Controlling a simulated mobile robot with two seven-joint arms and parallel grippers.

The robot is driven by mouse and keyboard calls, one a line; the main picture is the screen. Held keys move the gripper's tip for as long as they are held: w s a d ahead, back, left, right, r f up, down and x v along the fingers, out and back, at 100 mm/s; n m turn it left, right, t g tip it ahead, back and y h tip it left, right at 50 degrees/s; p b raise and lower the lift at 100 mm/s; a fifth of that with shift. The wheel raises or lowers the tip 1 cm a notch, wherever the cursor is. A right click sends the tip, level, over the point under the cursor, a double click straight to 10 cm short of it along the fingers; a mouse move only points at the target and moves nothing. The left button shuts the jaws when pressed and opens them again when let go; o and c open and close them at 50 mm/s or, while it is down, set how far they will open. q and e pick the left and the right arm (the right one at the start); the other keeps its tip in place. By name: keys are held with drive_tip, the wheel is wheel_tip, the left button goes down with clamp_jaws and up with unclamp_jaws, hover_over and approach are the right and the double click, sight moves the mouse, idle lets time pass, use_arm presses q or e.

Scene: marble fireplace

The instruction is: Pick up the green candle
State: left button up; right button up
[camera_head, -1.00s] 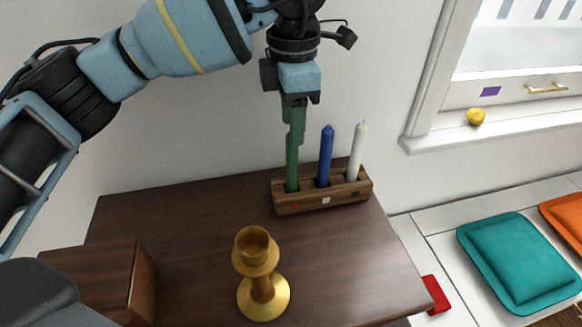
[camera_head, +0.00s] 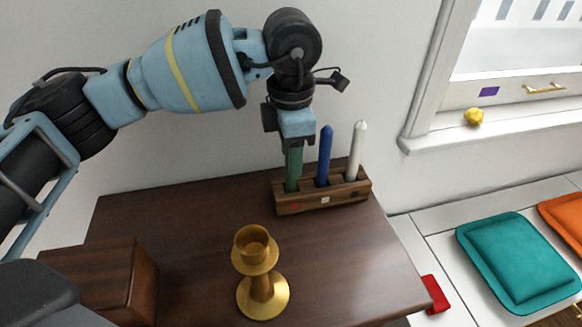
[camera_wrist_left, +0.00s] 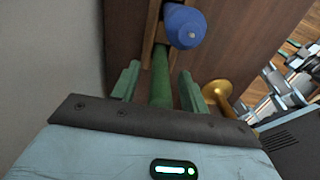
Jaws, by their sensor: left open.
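The green candle (camera_head: 293,183) stands upright in the left slot of a wooden holder (camera_head: 325,203) on the dark table. My left gripper (camera_head: 293,158) points down over it from above. In the left wrist view the green candle (camera_wrist_left: 160,78) lies between the two spread green fingers of my left gripper (camera_wrist_left: 158,88), with a gap to each side. The gripper is open and its fingers are around the candle's upper part. The candle's top is hidden by the gripper in the head view. My right gripper is not seen.
A blue candle (camera_head: 325,155) and a white candle (camera_head: 357,150) stand in the holder just right of the gripper. A gold candlestick (camera_head: 262,285) stands in front. A wooden box (camera_head: 105,280) is at the left. The wall is close behind.

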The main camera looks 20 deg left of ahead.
use_arm(q)
drive_tip(key=shift+f, duration=0.5)
clamp_jaws()
drive_tip(key=shift+r, duration=0.15)
wheel_tip(320, 180, up, 10)
drive_tip(key=shift+f, duration=0.1)
